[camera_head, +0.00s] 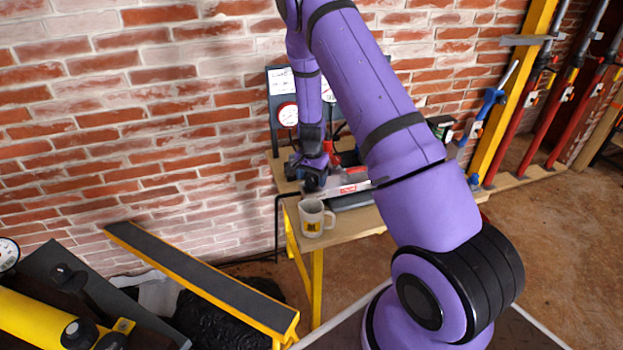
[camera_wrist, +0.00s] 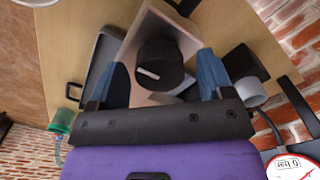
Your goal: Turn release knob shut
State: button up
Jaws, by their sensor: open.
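The release knob (camera_wrist: 160,58) is round and black with a short white mark on its face. It stands on a pale block (camera_wrist: 140,32) in the upper middle of the wrist view. My gripper (camera_wrist: 163,76) is open, with one blue finger on each side of the knob. I cannot tell whether either finger touches it. In the head view my gripper (camera_head: 316,176) is over the bench by the wall, and my arm hides part of that area; the knob cannot be made out there.
A dark panel with gauges (camera_head: 288,114) is on the brick wall behind. A yellow-edged beam (camera_head: 200,280) lies to the left. Open floor (camera_head: 560,235) is at the right.

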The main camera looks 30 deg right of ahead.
notch_tip(320, 180, up, 10)
jog(key=shift+r, duration=0.2)
dwell(0.6)
notch_tip(320, 180, up, 14)
jog(key=n+t, duration=0.1)
jog(key=n, duration=0.2)
send_over(311, 178)
jog(key=s+a, duration=0.4)
jog(key=a, duration=0.1)
jog(key=s+a+r+n+t+y, duration=0.1)
jog(key=s+a+r+n+t, duration=0.3)
jog(key=s+r, duration=0.6)
jog(key=s+a+r+n, duration=0.1)
jog(key=s+a+r, duration=0.1)
jog(key=s, duration=0.4)
jog(key=s+a+r+n, duration=0.2)
jog(key=s+r, duration=0.1)
jog(key=s, duration=0.4)
jog(key=s+a+r+n+h, duration=0.1)
jog(key=s+a+r+n, duration=0.1)
jog(key=s, duration=0.5)
jog(key=shift+v, duration=0.9)
jog(key=shift+w, duration=0.2)
